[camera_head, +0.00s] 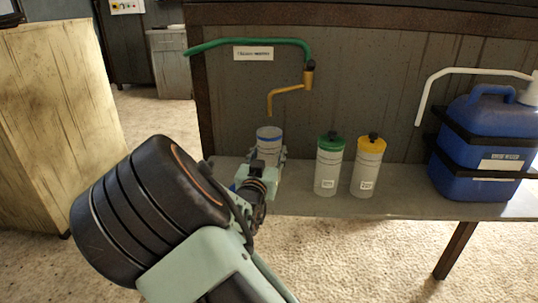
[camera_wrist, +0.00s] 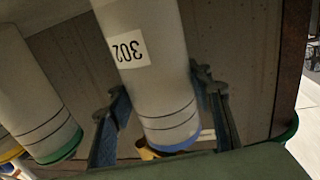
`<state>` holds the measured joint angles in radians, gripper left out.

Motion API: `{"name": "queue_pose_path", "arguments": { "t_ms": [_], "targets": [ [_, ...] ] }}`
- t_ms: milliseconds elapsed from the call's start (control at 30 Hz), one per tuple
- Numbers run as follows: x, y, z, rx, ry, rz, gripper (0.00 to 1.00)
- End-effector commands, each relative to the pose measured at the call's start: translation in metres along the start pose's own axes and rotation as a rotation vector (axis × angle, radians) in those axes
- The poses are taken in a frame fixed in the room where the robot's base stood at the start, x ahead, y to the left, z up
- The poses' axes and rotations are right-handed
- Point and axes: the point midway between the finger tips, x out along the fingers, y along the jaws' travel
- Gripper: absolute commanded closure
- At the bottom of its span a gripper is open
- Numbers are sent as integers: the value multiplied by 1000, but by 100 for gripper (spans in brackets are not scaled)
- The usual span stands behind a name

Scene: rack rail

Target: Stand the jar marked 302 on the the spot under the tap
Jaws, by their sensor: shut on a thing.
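The jar marked 302 (camera_head: 268,139) is pale, with a blue rim. In the wrist view the jar (camera_wrist: 150,65) appears upside down, its 302 label facing the camera. My gripper (camera_head: 265,163) is shut around the jar's sides; in the wrist view its fingers (camera_wrist: 162,98) flank the jar. The brass tap (camera_head: 290,90) hangs on a green pipe, its spout end just above the jar in the head view. Part of it shows beyond the blue rim in the wrist view (camera_wrist: 147,152). The spot under the tap and the jar's base are hidden behind my gripper, so I cannot tell whether the jar touches the bench.
A green-lidded jar (camera_head: 328,165) and a yellow-lidded jar (camera_head: 368,167) stand to the right on the grey bench (camera_head: 400,205). A blue canister (camera_head: 480,145) with a white hose stands at the far right. A wooden cabinet (camera_head: 55,125) is on the left.

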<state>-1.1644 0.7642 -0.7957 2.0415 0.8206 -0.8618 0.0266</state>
Motion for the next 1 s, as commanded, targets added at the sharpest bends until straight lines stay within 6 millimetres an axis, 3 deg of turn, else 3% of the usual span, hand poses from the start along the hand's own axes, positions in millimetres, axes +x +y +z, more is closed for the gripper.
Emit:
{"name": "queue_pose_path", "arguments": {
  "t_ms": [900,933,1000],
  "targets": [
    [0,0,12,0,1,1,79],
    [0,0,12,0,1,1,52],
    [0,0,12,0,1,1,44]
  ]
}}
